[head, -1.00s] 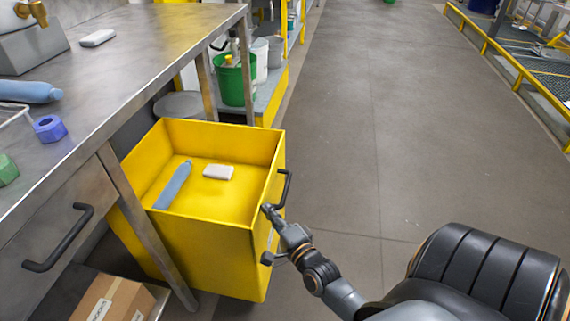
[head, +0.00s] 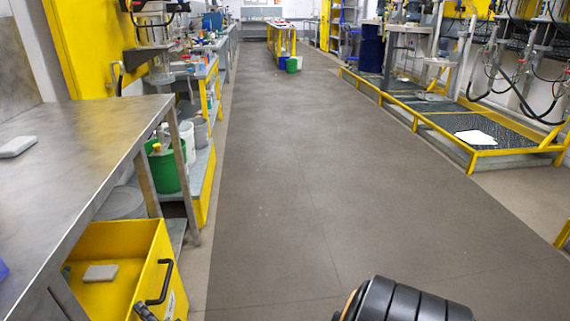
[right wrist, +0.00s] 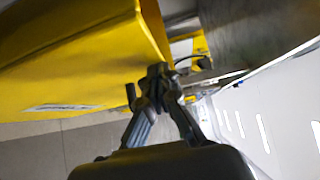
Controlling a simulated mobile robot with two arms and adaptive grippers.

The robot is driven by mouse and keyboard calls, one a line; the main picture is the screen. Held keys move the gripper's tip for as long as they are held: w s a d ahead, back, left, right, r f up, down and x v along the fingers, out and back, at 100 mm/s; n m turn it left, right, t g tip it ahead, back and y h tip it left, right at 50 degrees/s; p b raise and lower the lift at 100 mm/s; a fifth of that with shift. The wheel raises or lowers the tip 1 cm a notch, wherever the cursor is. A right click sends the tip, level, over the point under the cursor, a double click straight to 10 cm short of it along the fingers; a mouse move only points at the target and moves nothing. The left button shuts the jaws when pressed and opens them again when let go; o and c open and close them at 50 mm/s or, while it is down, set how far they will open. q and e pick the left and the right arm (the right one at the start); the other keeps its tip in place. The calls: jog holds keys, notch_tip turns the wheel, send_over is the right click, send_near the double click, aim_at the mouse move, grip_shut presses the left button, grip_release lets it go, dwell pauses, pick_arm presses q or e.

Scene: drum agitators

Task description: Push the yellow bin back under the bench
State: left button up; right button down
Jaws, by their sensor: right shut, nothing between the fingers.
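A pale block (head: 100,272) lies inside, and a sliver of a blue object shows by the bench edge. In the head view only the tip of my right gripper (head: 145,312) shows, by the black handle (head: 160,282). In the right wrist view my right gripper (right wrist: 158,80) is shut and empty, close to the yellow bin (right wrist: 75,65); contact is unclear. My left gripper is out of view.
A bench leg (head: 183,175) stands just beyond the bin. The aisle floor (head: 300,190) is clear. A yellow-railed platform (head: 450,115) lies to the right.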

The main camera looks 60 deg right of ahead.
jog(key=shift+w+a, duration=0.75)
jog(key=shift+w, duration=0.2)
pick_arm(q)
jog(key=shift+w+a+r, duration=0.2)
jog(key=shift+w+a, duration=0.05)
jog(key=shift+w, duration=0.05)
pick_arm(e)
jog(key=shift+a+r, duration=0.1)
jog(key=shift+w+r, duration=0.1)
jog(key=shift+w, duration=0.05)
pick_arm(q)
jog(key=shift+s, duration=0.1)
